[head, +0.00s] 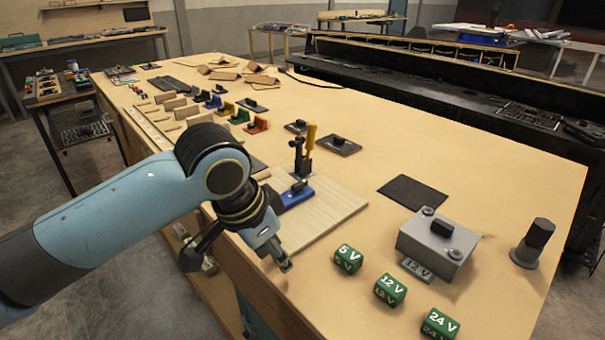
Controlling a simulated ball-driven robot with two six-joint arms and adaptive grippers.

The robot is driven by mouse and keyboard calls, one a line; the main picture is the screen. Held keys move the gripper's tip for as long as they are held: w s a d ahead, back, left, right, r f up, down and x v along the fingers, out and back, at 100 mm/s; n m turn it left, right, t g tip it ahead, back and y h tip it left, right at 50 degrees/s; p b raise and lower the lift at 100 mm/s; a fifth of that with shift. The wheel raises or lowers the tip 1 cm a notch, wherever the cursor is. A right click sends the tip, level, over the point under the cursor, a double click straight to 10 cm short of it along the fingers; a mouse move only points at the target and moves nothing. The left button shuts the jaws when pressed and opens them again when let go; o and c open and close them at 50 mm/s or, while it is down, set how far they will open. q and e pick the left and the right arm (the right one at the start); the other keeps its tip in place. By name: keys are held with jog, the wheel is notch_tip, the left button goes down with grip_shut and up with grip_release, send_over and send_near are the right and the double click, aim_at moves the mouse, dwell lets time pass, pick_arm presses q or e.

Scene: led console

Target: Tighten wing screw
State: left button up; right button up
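I cannot single out a wing screw with certainty. A small black raised piece (299,187) sits on a blue block (294,196), on a pale wooden board (325,212). Beside it stands a black toggle-like fixture with an upright yellow handle (311,138). My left gripper (286,265) hangs over the table's near edge, in front of the board and apart from the blue block. It appears to hold nothing, but its finger gap is not clear. My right gripper is not in view.
A grey box (437,243) with a black top knob has a 12 V plate in front. Green cubes marked 5 V (348,258), 12 V (390,290) and 24 V (440,325) stand nearby. A dark cylinder (532,243) stands right; a black mat (413,193) lies flat. Small coloured blocks (240,116) fill the back left.

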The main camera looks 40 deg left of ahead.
pick_arm(q)
jog(key=w+a+r, duration=0.1)
jog(key=w, duration=0.1)
jog(key=w+a+r, duration=0.1)
jog(key=w+a, duration=0.1)
jog(key=w+a+r, duration=0.1)
jog(key=w+r, duration=0.1)
jog(key=shift+a, duration=0.25)
send_near(301, 182)
jog(key=shift+n+t, duration=0.3)
jog(key=x, duration=0.8)
jog(key=shift+s+f+p, duration=0.2)
jog(key=shift+f+p, duration=0.05)
jog(key=shift+p, duration=0.15)
grip_shut()
